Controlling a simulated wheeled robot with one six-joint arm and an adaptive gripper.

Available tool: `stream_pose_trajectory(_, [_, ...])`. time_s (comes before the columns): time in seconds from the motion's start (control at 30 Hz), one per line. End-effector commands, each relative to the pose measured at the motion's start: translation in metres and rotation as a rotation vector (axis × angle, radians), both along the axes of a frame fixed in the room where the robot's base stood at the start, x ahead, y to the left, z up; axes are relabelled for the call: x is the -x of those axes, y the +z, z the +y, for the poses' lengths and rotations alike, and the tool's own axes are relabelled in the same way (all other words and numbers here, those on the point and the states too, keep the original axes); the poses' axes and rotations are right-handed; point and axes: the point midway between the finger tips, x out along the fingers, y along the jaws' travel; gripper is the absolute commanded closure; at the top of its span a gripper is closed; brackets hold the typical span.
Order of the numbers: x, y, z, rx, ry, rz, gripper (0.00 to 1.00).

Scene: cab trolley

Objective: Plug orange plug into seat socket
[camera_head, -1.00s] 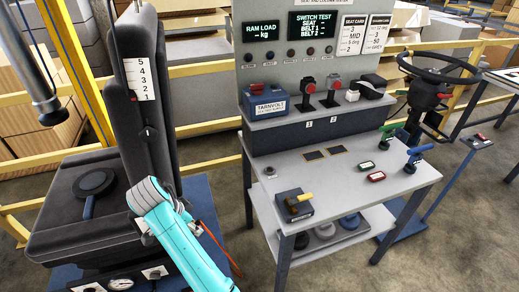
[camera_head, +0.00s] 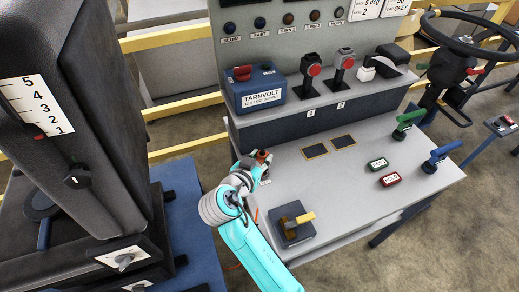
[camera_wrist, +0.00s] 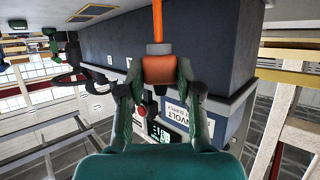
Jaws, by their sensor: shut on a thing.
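My gripper (camera_wrist: 158,88) is shut on the orange plug (camera_wrist: 160,70), which sits between its two fingers in the wrist view. An orange cable (camera_wrist: 158,22) runs from the plug to the top of that picture. In the head view my gripper (camera_head: 258,160) is over the left end of the grey bench, and the plug is small and partly hidden there. The black seat (camera_head: 90,110) stands at the left, apart from the gripper. I cannot make out the seat socket in either view.
The bench (camera_head: 340,200) carries a blue Tarnvolt test supply (camera_head: 262,95), a box with a yellow lever (camera_head: 292,228), and green (camera_head: 408,120) and blue (camera_head: 440,155) handles. A steering wheel (camera_head: 455,45) stands at right. A floor gap separates seat and bench.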

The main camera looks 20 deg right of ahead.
Motion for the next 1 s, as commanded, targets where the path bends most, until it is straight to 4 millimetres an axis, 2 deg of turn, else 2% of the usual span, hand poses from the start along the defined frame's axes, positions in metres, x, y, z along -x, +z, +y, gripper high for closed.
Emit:
stream_pose_trajectory(0.6, [0.000,-0.038,0.001,0.000,0.000,0.001,1.00])
stream_pose_trajectory(1.0, [0.000,-0.047,0.000,-0.002,0.000,0.001,1.00])
